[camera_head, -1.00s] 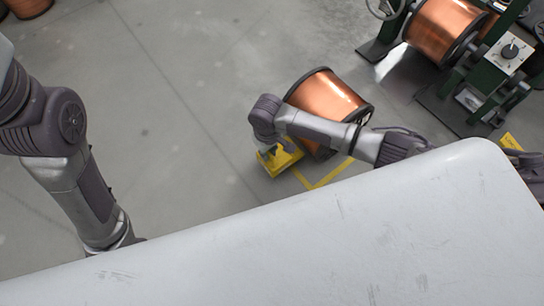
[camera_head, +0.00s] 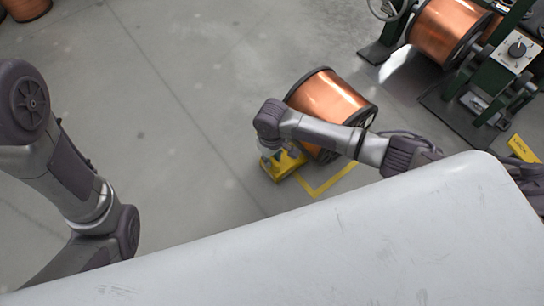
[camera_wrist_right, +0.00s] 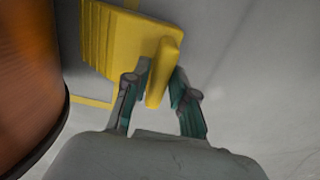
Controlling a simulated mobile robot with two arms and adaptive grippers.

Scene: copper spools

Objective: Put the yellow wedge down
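The yellow wedge (camera_head: 281,170) appears to rest on the floor beside the near copper spool (camera_head: 326,97), touching or almost touching it. In the right wrist view, the wedge (camera_wrist_right: 118,45) shows a ribbed slope and an upright yellow handle. My right gripper (camera_head: 280,160) is down at the wedge. In the wrist view, its teal-padded fingers (camera_wrist_right: 162,80) stand on either side of the handle, and a narrow gap shows on the right side, so it looks slightly open. My left arm is at the left edge, and its gripper is out of view.
Yellow tape (camera_head: 325,183) marks the floor just right of the wedge. A green machine (camera_head: 490,75) holding another copper spool (camera_head: 448,30) stands at the upper right. A pale surface (camera_head: 330,250) fills the foreground. The floor left of the wedge is clear.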

